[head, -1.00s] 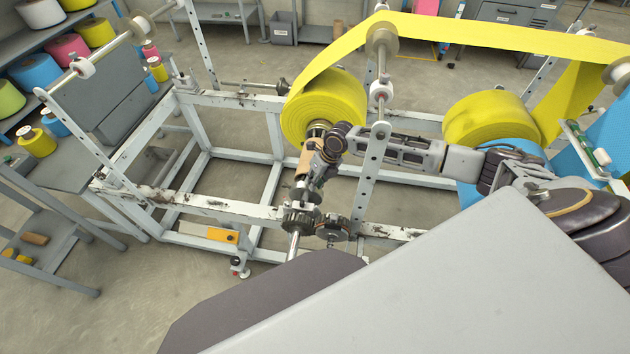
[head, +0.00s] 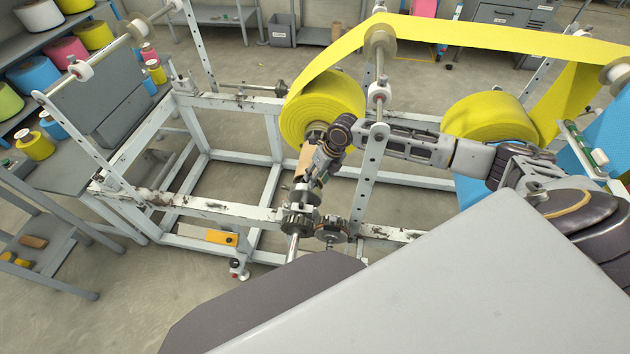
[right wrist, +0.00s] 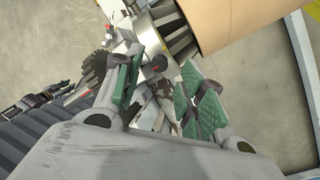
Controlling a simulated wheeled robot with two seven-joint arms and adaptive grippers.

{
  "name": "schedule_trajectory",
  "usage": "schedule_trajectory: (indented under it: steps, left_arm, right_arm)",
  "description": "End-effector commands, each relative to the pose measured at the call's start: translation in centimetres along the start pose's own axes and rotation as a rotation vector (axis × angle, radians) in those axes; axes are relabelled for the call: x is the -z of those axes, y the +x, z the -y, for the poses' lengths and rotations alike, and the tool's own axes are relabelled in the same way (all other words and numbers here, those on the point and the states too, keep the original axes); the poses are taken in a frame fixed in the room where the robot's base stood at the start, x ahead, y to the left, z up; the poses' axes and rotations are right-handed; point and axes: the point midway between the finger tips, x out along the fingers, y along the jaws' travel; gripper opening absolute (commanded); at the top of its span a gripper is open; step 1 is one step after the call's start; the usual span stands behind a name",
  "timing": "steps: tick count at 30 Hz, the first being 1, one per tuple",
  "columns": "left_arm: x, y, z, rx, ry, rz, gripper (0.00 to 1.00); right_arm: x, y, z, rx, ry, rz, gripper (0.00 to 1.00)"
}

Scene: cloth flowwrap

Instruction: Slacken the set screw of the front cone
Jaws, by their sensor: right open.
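The yellow film roll (head: 322,108) sits on the shaft, with its tan cardboard core (head: 306,160) sticking out toward me. In the right wrist view the dark ribbed front cone (right wrist: 172,32) sits in the end of the core (right wrist: 225,18). Its pale hub (right wrist: 150,45) carries small dark knobs with red marks. I cannot tell which part is the set screw. My right gripper (right wrist: 160,80) is open, its green-padded fingers on either side of the hub area. Whether they touch it is unclear. In the head view the right gripper (head: 308,182) is beside the core, its fingertips partly hidden.
A toothed wheel (head: 299,222) and a round dark part (head: 332,230) sit on the near rail of the white frame (head: 180,202). A perforated upright (head: 367,190) stands close to my right arm. Yellow web (head: 480,34) runs overhead to the right. A second roll (head: 487,120) lies behind.

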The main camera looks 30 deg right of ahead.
Motion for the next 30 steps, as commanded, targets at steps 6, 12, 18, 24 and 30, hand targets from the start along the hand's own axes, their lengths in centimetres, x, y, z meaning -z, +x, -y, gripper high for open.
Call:
schedule_trajectory:
  steps: [6, 12, 18, 24, 30]
  left_arm:
    - [0.0, 0.0, 0.0, 0.000, 0.000, 0.000, 0.29]
    - [0.0, 0.0, 0.0, 0.000, 0.000, 0.000, 0.29]
    - [0.0, 0.0, 0.0, 0.000, 0.000, 0.000, 0.29]
    - [0.0, 0.0, 0.0, 0.000, 0.000, 0.000, 0.29]
    - [0.0, 0.0, 0.0, 0.000, 0.000, 0.000, 0.29]
  right_arm:
    - [0.0, -2.6, 0.1, 0.002, -0.001, 0.001, 0.40]
    - [0.0, -3.8, 0.1, 0.002, -0.001, 0.001, 0.40]
    - [0.0, -4.0, 0.0, 0.001, -0.001, 0.000, 0.40]
    - [0.0, -3.9, 0.0, 0.001, -0.001, 0.000, 0.40]
    - [0.0, -3.9, 0.0, 0.001, 0.000, 0.000, 0.40]
